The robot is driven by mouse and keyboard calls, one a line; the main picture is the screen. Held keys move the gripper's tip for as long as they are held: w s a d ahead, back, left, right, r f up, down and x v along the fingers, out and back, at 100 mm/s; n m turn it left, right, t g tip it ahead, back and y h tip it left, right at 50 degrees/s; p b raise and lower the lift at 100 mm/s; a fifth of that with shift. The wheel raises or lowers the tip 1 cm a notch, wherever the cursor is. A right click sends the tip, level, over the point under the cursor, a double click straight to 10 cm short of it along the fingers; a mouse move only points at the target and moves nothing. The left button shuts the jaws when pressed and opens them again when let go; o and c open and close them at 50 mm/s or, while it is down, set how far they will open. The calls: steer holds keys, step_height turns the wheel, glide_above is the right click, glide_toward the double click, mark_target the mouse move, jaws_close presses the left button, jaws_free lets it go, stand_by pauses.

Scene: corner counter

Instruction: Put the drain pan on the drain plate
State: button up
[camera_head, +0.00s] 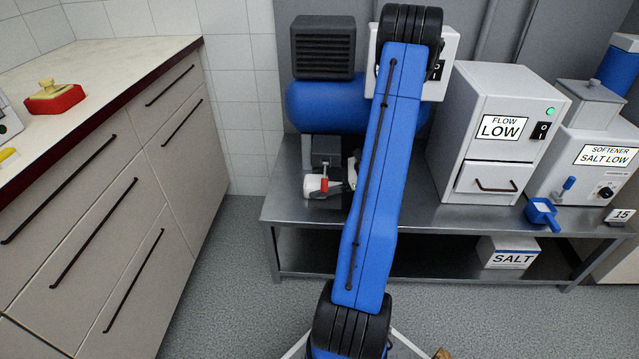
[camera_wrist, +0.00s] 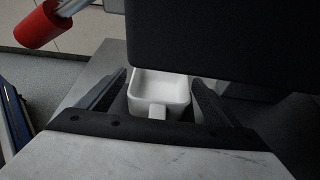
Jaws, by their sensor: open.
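The white drain pan (camera_wrist: 160,88) is an open, empty tray with a short handle pointing back at my gripper (camera_wrist: 160,108). My gripper is open, its dark fingers on either side of the handle and the pan's near end. I see no clear grip on it. My blue arm hides most of my gripper there. I cannot make out the drain plate, or what exactly the pan rests on.
A dark block (camera_wrist: 220,40) overhangs the pan closely in the wrist view, with the red handle (camera_wrist: 38,25) at upper left. The blue tank (camera_head: 318,103) stands behind. To the right are a FLOW LOW box (camera_head: 480,130) and a blue scoop (camera_head: 542,212). Bench (camera_head: 440,215) front is clear.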

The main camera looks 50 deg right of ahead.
steer(key=shift+r, duration=0.15)
steer(key=v, duration=1.1)
steer(key=shift+s+d+r, duration=0.1)
steer(key=shift+d, duration=0.05)
steer(key=shift+s+d+r, duration=0.1)
steer(key=shift+s+d, duration=0.05)
steer(key=shift+s, duration=0.1)
